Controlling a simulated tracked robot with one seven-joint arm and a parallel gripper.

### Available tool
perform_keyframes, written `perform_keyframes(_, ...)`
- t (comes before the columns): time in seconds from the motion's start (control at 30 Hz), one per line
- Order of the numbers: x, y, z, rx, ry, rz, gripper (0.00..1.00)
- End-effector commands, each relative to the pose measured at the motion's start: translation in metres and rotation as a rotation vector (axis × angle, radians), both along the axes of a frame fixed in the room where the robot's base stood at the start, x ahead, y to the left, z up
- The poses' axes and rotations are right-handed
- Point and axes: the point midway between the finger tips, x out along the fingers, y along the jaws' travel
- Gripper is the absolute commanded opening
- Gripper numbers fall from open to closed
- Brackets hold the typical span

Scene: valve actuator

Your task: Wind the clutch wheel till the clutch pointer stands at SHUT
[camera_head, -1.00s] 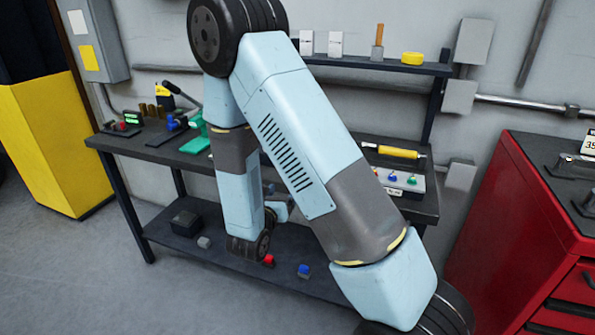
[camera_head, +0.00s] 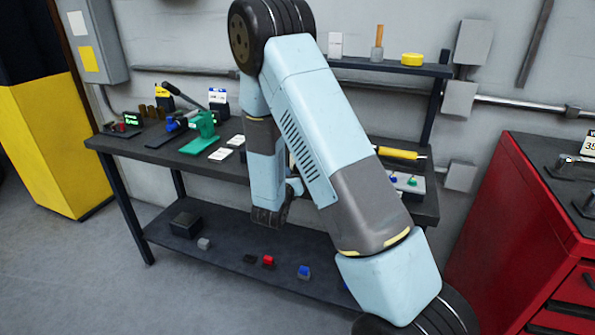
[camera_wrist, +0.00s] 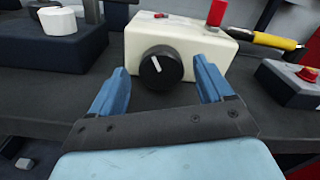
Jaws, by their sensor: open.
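In the wrist view, my gripper (camera_wrist: 161,70) is open, with one blue finger on each side of a round black knob (camera_wrist: 153,83). The knob has a white line that tilts a little left of upright. It sits on the front of a cream box (camera_wrist: 195,57). Contact between fingers and knob cannot be told. I see no readable SHUT mark or named pointer, so I cannot tell whether this knob is the clutch wheel. In the head view my arm hides the gripper and the cream box.
A red cylinder (camera_wrist: 217,12) stands on the cream box, with a yellow-handled tool (camera_wrist: 277,41) behind.

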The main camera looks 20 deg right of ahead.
Motion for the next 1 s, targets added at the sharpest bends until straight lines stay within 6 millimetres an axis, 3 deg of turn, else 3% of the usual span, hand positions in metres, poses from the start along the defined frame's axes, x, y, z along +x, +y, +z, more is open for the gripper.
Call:
perform_keyframes(0.2, 0.014, -0.011, 0.000, -0.001, -0.001, -0.001, 0.80)
perform_keyframes(0.53, 0.016, -0.012, 0.000, -0.001, 0.001, 0.000, 0.80)
perform_keyframes(1.0, 0.016, -0.011, 0.000, 0.000, -0.001, 0.001, 0.36)
